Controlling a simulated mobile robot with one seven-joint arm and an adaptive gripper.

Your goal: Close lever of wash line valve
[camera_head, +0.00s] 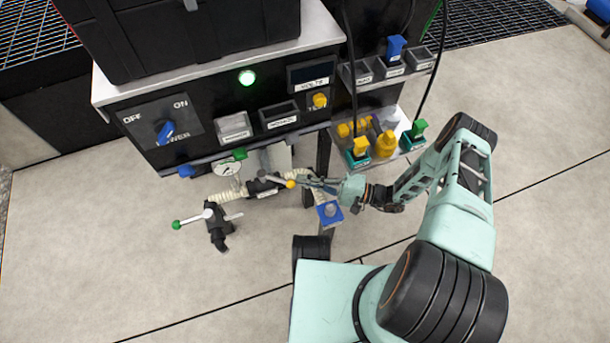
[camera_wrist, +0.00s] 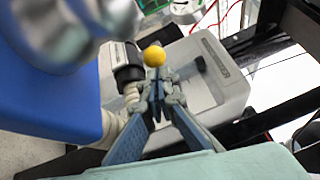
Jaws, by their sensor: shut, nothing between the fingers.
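A lever with a yellow ball end (camera_head: 290,184) stands on a black valve (camera_head: 262,186) in the pale ribbed hose line below the panel. A second lever with a green ball end (camera_head: 176,224) is on a black valve (camera_head: 215,228) at lower left. I see no label telling which is the wash line valve. My gripper (camera_head: 302,183) is shut and empty, just right of the yellow ball. In the wrist view, my fingertips (camera_wrist: 158,84) point at the yellow ball (camera_wrist: 154,56); I cannot tell whether they touch it.
A black control panel (camera_head: 285,85) with a blue power knob (camera_head: 165,132) stands behind the hoses. A blue block (camera_head: 330,213) with a round metal top sits close below my gripper. A shelf with yellow bottles (camera_head: 386,144) is at right.

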